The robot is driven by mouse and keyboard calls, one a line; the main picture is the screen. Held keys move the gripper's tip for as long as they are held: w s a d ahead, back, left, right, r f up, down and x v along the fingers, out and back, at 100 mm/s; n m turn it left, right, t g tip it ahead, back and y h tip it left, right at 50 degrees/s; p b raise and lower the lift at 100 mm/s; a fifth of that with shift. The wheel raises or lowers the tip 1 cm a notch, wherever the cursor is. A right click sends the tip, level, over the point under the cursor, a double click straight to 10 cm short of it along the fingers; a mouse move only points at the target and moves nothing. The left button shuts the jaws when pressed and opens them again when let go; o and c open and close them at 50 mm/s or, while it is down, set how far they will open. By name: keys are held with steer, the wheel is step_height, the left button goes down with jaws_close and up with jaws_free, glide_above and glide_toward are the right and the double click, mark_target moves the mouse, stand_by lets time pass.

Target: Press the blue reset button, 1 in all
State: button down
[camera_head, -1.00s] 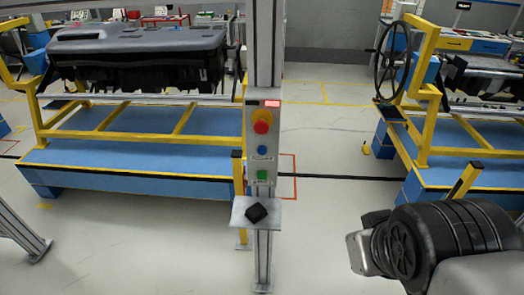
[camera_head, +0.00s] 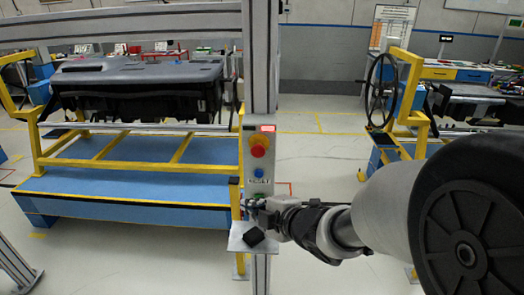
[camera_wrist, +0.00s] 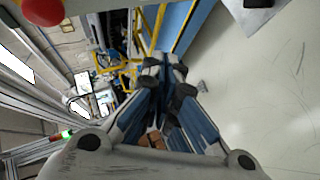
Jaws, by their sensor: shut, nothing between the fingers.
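The blue reset button (camera_head: 259,172) is on the grey control panel (camera_head: 246,160) of an upright post, with a RESET label under it. A red mushroom button (camera_head: 257,151) on a yellow base sits above it. A green button (camera_head: 259,196) sits below, partly hidden by my gripper. My gripper (camera_head: 250,203) is shut and empty, just below the blue button at the panel's lower end. I cannot tell whether it touches the panel. In the wrist view the shut fingertips (camera_wrist: 168,72) point past the panel, the red button (camera_wrist: 42,11) shows top left, and the blue button does not show.
A small shelf (camera_head: 236,240) with a black block (camera_head: 253,236) juts out just below my gripper. A yellow post (camera_head: 236,190) stands left of the panel. A dashboard module (camera_head: 135,85) rests on a yellow stand behind. The floor in front is free.

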mark_target(259, 173)
stand_by(0.3)
steer(key=w+p, duration=0.3)
steer(key=w, duration=0.6)
steer(key=shift+d, duration=0.15)
stand_by(1.3)
steer(key=shift+w, duration=0.35)
steer(key=shift+w, duration=0.45)
stand_by(0.6)
steer(key=shift+s, duration=0.1)
steer(key=shift+s+b, duration=0.35)
steer(key=shift+s, duration=0.4)
steer(key=shift+s, duration=0.1)
